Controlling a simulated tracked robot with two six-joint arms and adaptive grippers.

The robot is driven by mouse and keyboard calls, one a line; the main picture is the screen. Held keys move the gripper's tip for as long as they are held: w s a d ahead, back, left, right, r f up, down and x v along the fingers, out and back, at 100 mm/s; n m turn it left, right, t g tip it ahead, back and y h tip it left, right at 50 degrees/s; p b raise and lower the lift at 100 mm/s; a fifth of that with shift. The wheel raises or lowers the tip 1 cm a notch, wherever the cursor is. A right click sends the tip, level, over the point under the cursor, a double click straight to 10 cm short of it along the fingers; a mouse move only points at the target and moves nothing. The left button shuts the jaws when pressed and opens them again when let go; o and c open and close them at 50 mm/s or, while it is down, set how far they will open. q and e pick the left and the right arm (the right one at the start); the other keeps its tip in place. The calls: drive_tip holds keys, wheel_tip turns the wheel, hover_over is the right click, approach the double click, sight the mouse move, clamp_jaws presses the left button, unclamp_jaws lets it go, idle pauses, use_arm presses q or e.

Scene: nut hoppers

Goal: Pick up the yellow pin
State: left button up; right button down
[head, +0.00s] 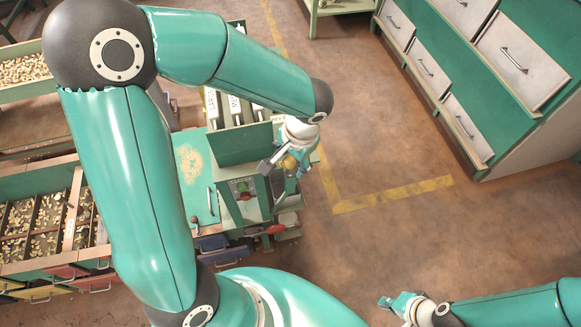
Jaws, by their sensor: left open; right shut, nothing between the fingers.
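My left gripper (283,168) is open at the right end of the green machine (236,150), with its fingers pointing down. A small yellow thing (289,162), which may be the yellow pin, shows between or just behind the fingers. I cannot tell whether they touch it, and its lower part is hidden. My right gripper (386,302) is shut and empty, low over the floor at the bottom right, well away from the machine.
Nut bins (40,228) stand at the left. The machine front has a red handle (275,229) and a green panel (242,187). A green drawer cabinet (470,60) stands at the upper right. Brown floor (400,150) with yellow lines is clear between.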

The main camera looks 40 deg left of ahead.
use_arm(q)
drive_tip(key=shift+a+f, duration=0.15)
drive_tip(key=shift+f, duration=0.55)
clamp_jaws()
drive_tip(key=shift+r, duration=0.1)
